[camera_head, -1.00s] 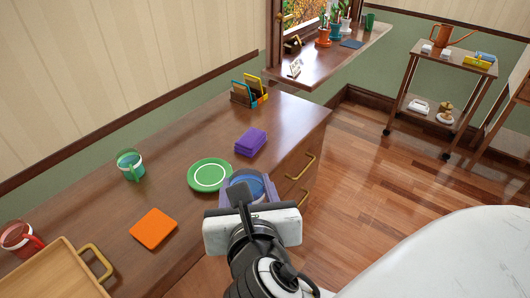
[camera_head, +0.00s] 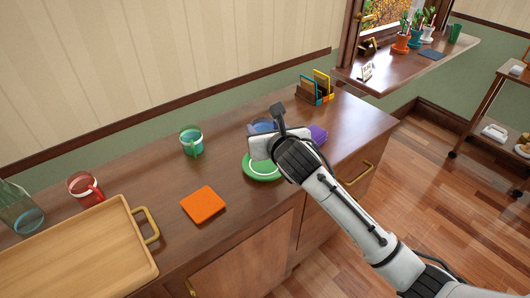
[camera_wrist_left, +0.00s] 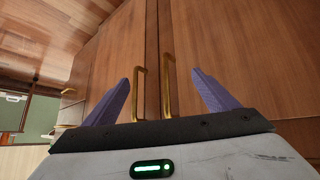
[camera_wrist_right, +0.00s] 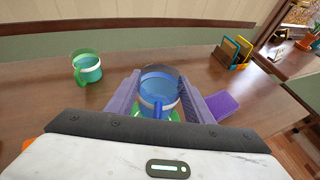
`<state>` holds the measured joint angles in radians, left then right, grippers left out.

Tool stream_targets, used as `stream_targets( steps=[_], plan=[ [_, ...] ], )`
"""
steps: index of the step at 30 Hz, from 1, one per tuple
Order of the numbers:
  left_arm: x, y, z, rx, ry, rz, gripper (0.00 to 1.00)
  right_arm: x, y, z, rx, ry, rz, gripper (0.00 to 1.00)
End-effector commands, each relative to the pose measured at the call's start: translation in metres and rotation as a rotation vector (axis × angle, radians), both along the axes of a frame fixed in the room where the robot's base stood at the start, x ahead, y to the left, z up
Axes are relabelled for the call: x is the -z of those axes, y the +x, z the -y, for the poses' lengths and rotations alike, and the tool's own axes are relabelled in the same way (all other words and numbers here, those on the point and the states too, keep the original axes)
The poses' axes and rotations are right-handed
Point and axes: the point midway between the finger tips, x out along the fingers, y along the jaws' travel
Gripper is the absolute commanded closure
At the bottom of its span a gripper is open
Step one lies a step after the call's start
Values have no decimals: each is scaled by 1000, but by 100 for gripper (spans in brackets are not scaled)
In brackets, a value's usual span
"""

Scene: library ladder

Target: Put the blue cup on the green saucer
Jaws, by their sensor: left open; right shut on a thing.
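The blue cup (camera_wrist_right: 158,92) is upright between the purple fingers of my right gripper (camera_wrist_right: 156,100) in the right wrist view, its handle toward the camera. In the head view the blue cup (camera_head: 262,126) shows partly behind my right gripper (camera_head: 270,140). The green saucer (camera_head: 262,170) lies on the cabinet top, partly hidden by the gripper; its rim (camera_wrist_right: 174,115) shows behind and below the cup in the right wrist view. Whether cup and saucer touch, I cannot tell. My left gripper (camera_wrist_left: 164,90) is open and empty, facing the cabinet doors with brass handles.
A card holder (camera_head: 316,90) stands at the back right.

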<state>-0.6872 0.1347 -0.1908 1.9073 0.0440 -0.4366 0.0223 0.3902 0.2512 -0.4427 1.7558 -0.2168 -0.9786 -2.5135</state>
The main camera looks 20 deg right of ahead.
Motion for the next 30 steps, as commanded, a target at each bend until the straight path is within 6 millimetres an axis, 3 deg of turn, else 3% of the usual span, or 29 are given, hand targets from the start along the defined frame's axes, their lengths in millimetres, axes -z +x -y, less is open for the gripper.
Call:
stream_targets(
  steps=[13, 25, 26, 28, 30],
  plan=[
    [7, 1, 0, 0, 0, 2, 20, 56, -1, -1, 1, 2, 1, 79],
    [6, 1, 0, 0, 0, 4, 20, 60, 0, 0, 0, -2, 3, 79],
    [6, 1, 0, 0, 0, 4, 20, 61, -1, 0, 0, -2, 2, 49],
    [6, 1, 0, 0, 0, 4, 20, 61, -1, 0, 0, -2, 2, 38],
    [6, 1, 0, 0, 0, 4, 20, 61, -1, 0, 0, -2, 2, 34]
  ],
)
